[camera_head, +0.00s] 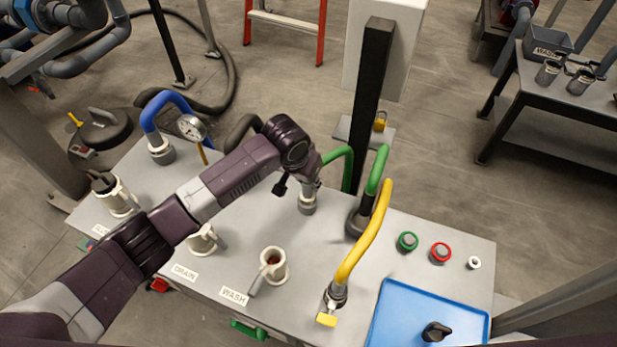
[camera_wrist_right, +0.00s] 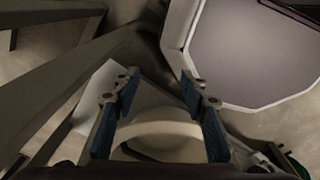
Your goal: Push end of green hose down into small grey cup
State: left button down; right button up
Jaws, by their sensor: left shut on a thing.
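The green hose (camera_head: 339,154) arcs from my left gripper toward the black post, which hides part of its run. A second green stretch (camera_head: 378,168) stands right of the post and goes down into a dark grey fitting. My left gripper (camera_head: 308,182) is shut on the green hose near its end. The small grey cup (camera_head: 307,205) is on the grey table top directly under it. The hose end is at the cup's mouth; how deep it sits I cannot tell. My right gripper (camera_wrist_right: 160,82) shows only in the right wrist view, open, its blue-padded fingers apart.
A yellow hose (camera_head: 366,238), a blue hose (camera_head: 168,101) and a gauge stand on the table (camera_head: 225,268). Cream cups with handles line its front, one (camera_head: 274,262) by the WASH label. A blue tray (camera_head: 405,312) is at right. A pale rounded rim (camera_wrist_right: 160,130) lies between my right fingers.

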pick_arm(q)
jog(key=shift+s+f, duration=0.1)
jog(key=shift+f, duration=0.25)
dwell(0.3)
jog(key=c, duration=1.6)
grip_release()
jog(key=shift+r, duration=0.1)
jog(key=shift+a+r, duration=0.1)
jog(key=shift+r, duration=0.15)
jog(key=v, duration=1.1)
jog(key=shift+r, duration=0.1)
